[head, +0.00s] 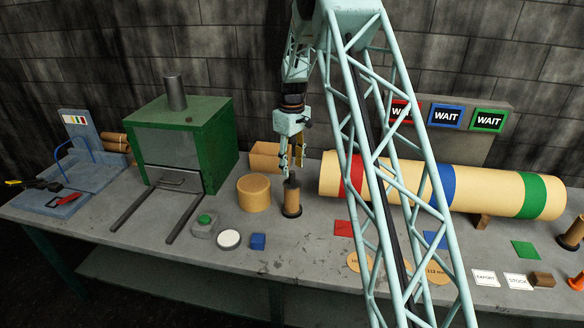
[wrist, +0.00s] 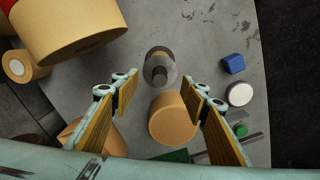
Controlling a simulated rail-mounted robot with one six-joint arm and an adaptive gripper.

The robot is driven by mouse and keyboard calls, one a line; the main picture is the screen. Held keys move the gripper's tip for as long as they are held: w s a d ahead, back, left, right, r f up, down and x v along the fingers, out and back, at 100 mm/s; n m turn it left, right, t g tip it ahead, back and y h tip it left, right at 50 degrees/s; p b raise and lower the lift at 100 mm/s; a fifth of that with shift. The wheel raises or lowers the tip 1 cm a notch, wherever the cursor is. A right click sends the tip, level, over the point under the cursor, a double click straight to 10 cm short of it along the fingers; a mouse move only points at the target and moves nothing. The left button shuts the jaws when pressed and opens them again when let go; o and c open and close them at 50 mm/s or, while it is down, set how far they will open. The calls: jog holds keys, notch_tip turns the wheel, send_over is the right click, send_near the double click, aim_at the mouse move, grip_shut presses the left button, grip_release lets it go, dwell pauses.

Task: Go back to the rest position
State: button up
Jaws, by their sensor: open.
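My gripper (head: 291,158) points downward above the bench (head: 270,256), between the green oven and the long banded roll. Its fingers are spread and nothing is between them. In the wrist view the gripper (wrist: 158,108) shows both yellow-padded fingers wide apart. A dark-topped peg with a brown sleeve (head: 291,198) stands upright just below and beside the fingertips. The same peg shows ahead of the fingers in the wrist view (wrist: 158,68). The gripper appears apart from it.
A tan cylinder (head: 253,192) and a cardboard box (head: 265,157) stand near the gripper. The green oven (head: 186,145) is left. The long roll (head: 410,184) with red, blue and green bands lies right, below three WAIT signs (head: 446,116). A blue block (head: 258,241) sits in front.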

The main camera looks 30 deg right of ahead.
jog(key=shift+r, duration=0.35)
dwell(0.5)
jog(key=shift+a+r, duration=0.1)
jog(key=shift+r, duration=0.05)
jog(key=s+a+r+m+t+b, duration=0.1)
jog(key=s+a+r+b, duration=0.3)
jog(key=s+a+r, duration=0.6)
jog(key=s+a+r+m+t+b, duration=0.1)
jog(key=s+a+r+b, duration=0.35)
jog(key=s+r, duration=0.8)
jog(key=s+a+r+m+b, duration=0.1)
jog(key=s+a, duration=0.2)
jog(key=s, duration=0.6)
jog(key=s+a+b, duration=0.1)
jog(key=s+a, duration=0.3)
jog(key=s, duration=0.5)
jog(key=s+a+f+t+b, duration=0.1)
jog(key=s+f+b, duration=0.1)
jog(key=s, duration=0.7)
jog(key=s+a+f+m+t+b, duration=0.1)
jog(key=s+f, duration=0.3)
jog(key=s, duration=0.5)
jog(key=shift+s+a+b, duration=0.35)
jog(key=shift+a+b, duration=0.15)
jog(key=shift+a, duration=0.1)
jog(key=shift+f, duration=0.1)
